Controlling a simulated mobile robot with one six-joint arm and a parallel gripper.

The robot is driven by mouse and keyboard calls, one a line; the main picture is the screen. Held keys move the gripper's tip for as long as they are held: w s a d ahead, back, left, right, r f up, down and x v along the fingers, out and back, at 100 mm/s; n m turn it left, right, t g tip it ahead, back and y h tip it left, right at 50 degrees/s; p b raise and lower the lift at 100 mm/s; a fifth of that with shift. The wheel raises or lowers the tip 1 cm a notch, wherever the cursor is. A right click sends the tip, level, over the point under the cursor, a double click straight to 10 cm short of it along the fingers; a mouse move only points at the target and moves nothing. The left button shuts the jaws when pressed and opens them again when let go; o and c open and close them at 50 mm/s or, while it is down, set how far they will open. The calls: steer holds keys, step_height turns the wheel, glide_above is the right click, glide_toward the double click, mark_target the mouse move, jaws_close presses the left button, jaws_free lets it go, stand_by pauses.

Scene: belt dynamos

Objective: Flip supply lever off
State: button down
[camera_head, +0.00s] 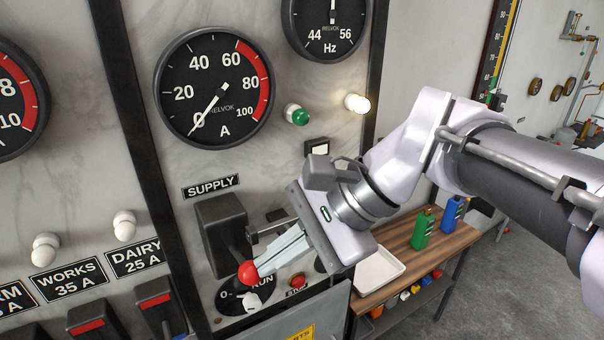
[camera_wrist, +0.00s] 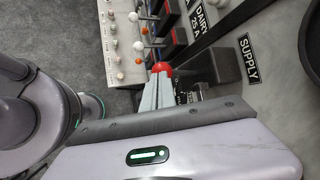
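The supply lever's red ball knob (camera_head: 248,273) is at the lower front of its dark switch box (camera_head: 219,235), under the SUPPLY label (camera_head: 211,186). The lever points out and down from the box. My gripper (camera_head: 257,268) comes in from the right, its two pale fingers close together and their tips at the knob. In the wrist view the red knob (camera_wrist: 161,67) shows just beyond the fingertips (camera_wrist: 160,78), with the SUPPLY label (camera_wrist: 249,59) to the right. The fingers look shut, with the knob at their tips rather than between them; exact contact is hard to tell.
The ammeter (camera_head: 213,88) reads about 0. A green lamp (camera_head: 296,114) and a lit white lamp (camera_head: 357,103) sit to its right. A rotary RUN switch (camera_head: 246,300) and red stop button (camera_head: 298,281) are close below the gripper. A wooden bench (camera_head: 400,250) stands right.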

steer(key=f+t+y+b, duration=0.1)
steer(key=f+b, duration=0.1)
steer(key=b, duration=0.3)
steer(key=s+f+n+t+y+b, duration=0.1)
steer(key=b, duration=0.4)
steer(key=d+f+n+t+y+b, duration=0.1)
steer(key=f+b, duration=0.1)
steer(key=b, duration=0.3)
steer(key=shift+s+f, duration=0.25)
steer(key=shift+f, duration=0.05)
